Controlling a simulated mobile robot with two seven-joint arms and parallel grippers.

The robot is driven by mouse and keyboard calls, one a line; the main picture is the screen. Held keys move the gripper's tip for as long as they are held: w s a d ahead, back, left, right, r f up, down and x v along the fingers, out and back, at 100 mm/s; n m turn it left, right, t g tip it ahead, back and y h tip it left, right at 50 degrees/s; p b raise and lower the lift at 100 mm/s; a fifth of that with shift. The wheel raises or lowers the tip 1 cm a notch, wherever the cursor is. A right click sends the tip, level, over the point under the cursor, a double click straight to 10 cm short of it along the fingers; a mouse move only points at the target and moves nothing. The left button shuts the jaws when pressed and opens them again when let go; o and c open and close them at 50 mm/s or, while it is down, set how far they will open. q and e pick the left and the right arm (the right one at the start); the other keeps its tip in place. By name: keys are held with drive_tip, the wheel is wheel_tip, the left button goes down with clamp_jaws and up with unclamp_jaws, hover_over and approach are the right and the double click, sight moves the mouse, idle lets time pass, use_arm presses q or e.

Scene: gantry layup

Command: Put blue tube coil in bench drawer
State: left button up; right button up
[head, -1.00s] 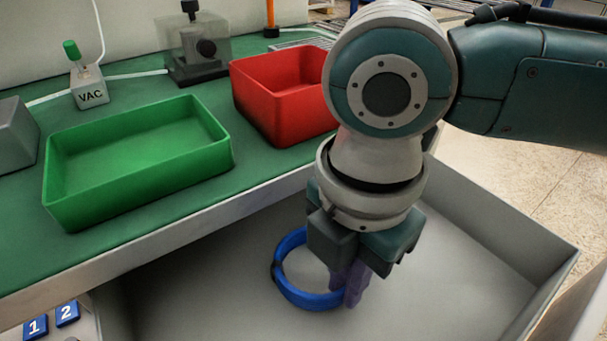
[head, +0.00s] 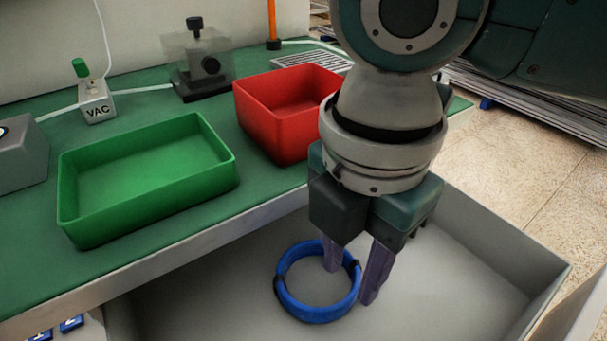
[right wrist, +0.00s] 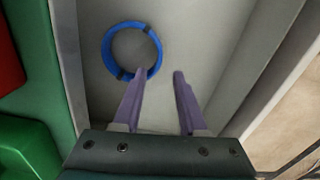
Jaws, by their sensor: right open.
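The blue tube coil (head: 318,313) is a ring with dark bands. It lies flat on the floor of the open grey bench drawer (head: 470,290). It also shows in the right wrist view (right wrist: 107,50), up and left of the fingers. My right gripper (head: 352,286) is open, its purple fingers apart, above the drawer at the coil's right side. One finger overlaps the coil's far right rim in the head view. In the right wrist view the gripper (right wrist: 158,82) has nothing between its fingers. My left gripper is not in view.
A green bin (head: 150,212) and a red bin (head: 262,115) stand on the green bench top (head: 25,255) beside the drawer. A VAC block (head: 97,103) and a clamp-like device (head: 205,75) stand behind. The drawer's right part is clear.

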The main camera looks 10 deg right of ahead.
wheel_tip(320, 180, up, 7)
drive_tip(key=p, duration=0.1)
drive_tip(key=shift+f, duration=0.2)
